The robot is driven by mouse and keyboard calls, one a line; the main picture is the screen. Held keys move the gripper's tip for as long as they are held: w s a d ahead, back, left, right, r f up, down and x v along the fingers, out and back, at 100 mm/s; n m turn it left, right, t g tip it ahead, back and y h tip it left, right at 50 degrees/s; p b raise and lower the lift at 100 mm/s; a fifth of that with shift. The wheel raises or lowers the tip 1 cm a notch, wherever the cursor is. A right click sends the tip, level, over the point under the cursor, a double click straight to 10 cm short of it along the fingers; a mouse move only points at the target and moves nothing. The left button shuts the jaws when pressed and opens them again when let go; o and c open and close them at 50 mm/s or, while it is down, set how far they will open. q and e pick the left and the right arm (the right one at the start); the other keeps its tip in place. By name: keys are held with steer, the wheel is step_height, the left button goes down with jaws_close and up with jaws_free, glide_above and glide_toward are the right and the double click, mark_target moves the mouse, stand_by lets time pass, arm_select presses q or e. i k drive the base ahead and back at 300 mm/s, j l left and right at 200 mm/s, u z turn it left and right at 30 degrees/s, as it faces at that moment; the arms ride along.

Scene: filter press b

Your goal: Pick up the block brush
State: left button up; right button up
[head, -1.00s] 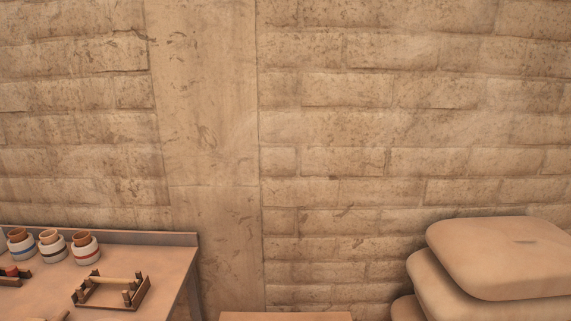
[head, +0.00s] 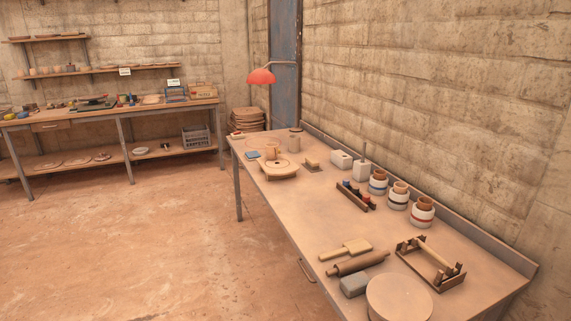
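No object in the head view is clear enough for me to name it surely as the block brush. A small wooden block-like piece (head: 312,162) lies on the long workbench (head: 290,205), right of the round wheel-like stand. Another small block-shaped item (head: 238,134) lies at the bench's far left corner. Both are too small to tell if they have bristles. Neither of my grippers is in view.
On the near bench are a round disc (head: 399,298), grey block (head: 354,285), rolling pin (head: 358,262), paddle (head: 346,249), wooden frame (head: 432,262) and several jars (head: 422,212). Open floor (head: 150,240) lies left; another bench (head: 110,109) is beyond.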

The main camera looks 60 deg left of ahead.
mark_target(312, 163)
steer(key=u, duration=1.75)
steer(key=i+z, duration=0.1)
steer(key=z, duration=0.35)
steer(key=j+z, duration=0.15)
steer(key=z, duration=0.25)
steer(key=i+j+z, duration=0.1)
steer(key=z, duration=0.35)
steer(key=i+j+z, duration=0.15)
steer(key=j+z, duration=0.2)
steer(key=j, duration=0.55)
steer(key=j+z, duration=0.4)
steer(key=j, duration=0.5)
steer(key=j+z, duration=0.35)
steer(key=j, duration=0.6)
steer(key=k, duration=0.05)
